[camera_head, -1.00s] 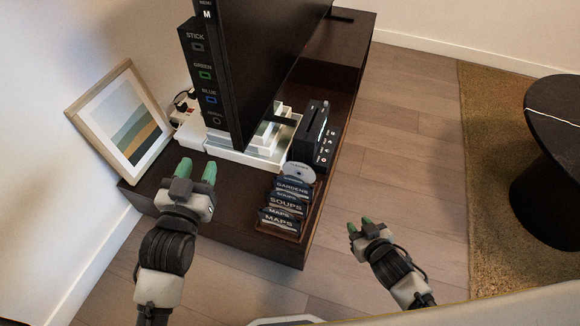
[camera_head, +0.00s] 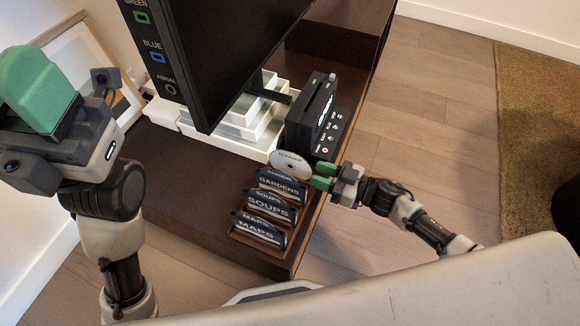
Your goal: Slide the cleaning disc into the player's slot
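The white cleaning disc (camera_head: 287,162) stands upright at the back of the dark case rack (camera_head: 248,240), behind the label cases. The black player (camera_head: 325,128) is just behind it, with buttons on its front face; its slot is not clear to me. My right gripper (camera_head: 317,177) has come in from the right, its two green fingertips apart, beside the disc's right edge. It looks open, and I cannot tell whether it touches the disc. My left gripper (camera_head: 35,85) is raised large at the left, away from the disc; its fingers overlap, so their gap is hidden.
Cases marked GARDENS (camera_head: 282,186), SOUPS (camera_head: 268,206) and MAPS (camera_head: 257,229) fill the rack. A large black screen (camera_head: 220,50) on a white base (camera_head: 225,145) stands left of the player. A framed picture (camera_head: 90,75) leans at the left wall.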

